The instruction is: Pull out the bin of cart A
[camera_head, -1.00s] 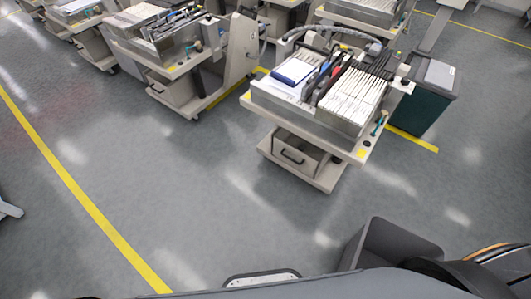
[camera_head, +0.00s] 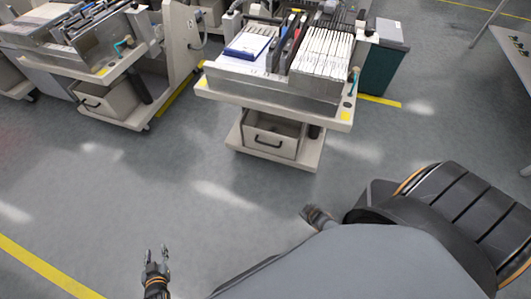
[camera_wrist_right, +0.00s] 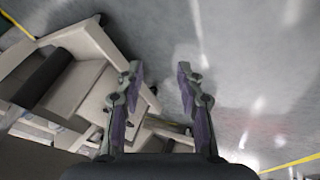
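A feeder cart (camera_head: 225,87) stands ahead of me in the head view. Its beige bin (camera_head: 288,144) with a dark front handle (camera_head: 268,142) sits on the low shelf under the top. A second cart (camera_head: 60,77) at the left has a similar bin (camera_head: 115,101). No readable label tells which is cart A. My left gripper (camera_head: 156,252) is open and empty above the floor, well short of both carts. In the right wrist view my right gripper (camera_wrist_right: 158,80) is open with nothing between its fingers; beige cart parts (camera_wrist_right: 75,95) show beyond it at the left.
A dark green box with a grey lid (camera_head: 380,62) stands right behind the middle cart. A table (camera_head: 512,60) is at the far right. Yellow floor lines (camera_head: 45,270) cross the floor. The grey floor before the carts is clear.

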